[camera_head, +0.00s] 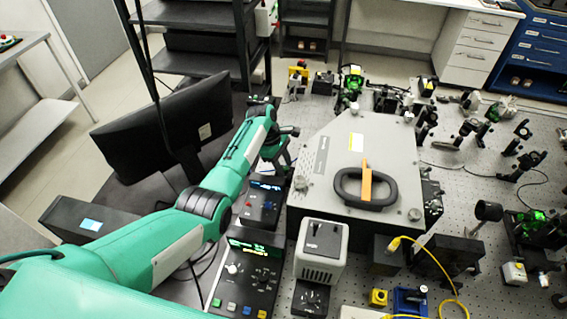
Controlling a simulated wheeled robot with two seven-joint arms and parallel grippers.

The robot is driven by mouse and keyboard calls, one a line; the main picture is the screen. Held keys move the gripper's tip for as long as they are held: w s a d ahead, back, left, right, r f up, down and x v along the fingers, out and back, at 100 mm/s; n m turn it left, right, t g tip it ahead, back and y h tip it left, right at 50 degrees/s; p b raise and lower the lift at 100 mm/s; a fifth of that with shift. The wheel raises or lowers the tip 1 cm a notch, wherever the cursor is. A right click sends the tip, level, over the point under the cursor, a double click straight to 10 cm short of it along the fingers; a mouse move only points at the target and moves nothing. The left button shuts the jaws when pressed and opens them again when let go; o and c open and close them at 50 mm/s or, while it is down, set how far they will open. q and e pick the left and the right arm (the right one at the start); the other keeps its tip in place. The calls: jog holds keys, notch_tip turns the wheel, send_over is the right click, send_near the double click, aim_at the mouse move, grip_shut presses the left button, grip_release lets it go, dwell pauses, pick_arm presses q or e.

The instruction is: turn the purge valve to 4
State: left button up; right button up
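My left arm comes in from the lower left. Its gripper (281,165) points down beside the left side of a large grey instrument housing (330,150) with a black carrying handle. The gripper is small and partly hidden by my arm, so I cannot tell whether its fingers are open or touching anything. No valve is clearly labelled. A black panel with a round dial (311,299) stands at the front, below a white and grey box (322,248); I cannot tell whether this is the purge valve, nor read its setting. My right gripper is not in view.
Two control boxes with lit displays, one nearer (247,272) and one farther (264,200), stand under and beside my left arm. A black monitor (165,125) stands left. Optics mounts crowd the perforated bench (470,185) at right. A yellow cable (440,270) lies front right.

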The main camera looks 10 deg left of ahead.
pick_arm(q)
jog(key=shift+r, duration=0.1)
grip_shut()
jog(key=m+b, duration=0.1)
jog(key=m, duration=0.1)
jog(key=m+g+y+b, duration=0.1)
jog(key=m+b, duration=0.1)
jog(key=shift+w+d+f+m+g, duration=0.2)
jog(key=shift+m+g, duration=0.1)
jog(key=shift+m, duration=0.1)
jog(key=m+b, duration=0.2)
jog(key=m+g+y+b, duration=0.1)
jog(key=m+b, duration=0.1)
jog(key=m, duration=0.1)
jog(key=shift+d+y, duration=0.1)
jog(key=shift+y, duration=0.2)
jog(key=m+y+b, duration=0.1)
jog(key=m, duration=0.3)
jog(key=shift+d+r+g+b, duration=0.1)
jog(key=shift+g+b, duration=0.2)
jog(key=shift+b, duration=0.1)
jog(key=shift+d+r+m+y, duration=0.1)
jog(key=shift+m+y, duration=0.8)
jog(key=shift+m, duration=0.8)
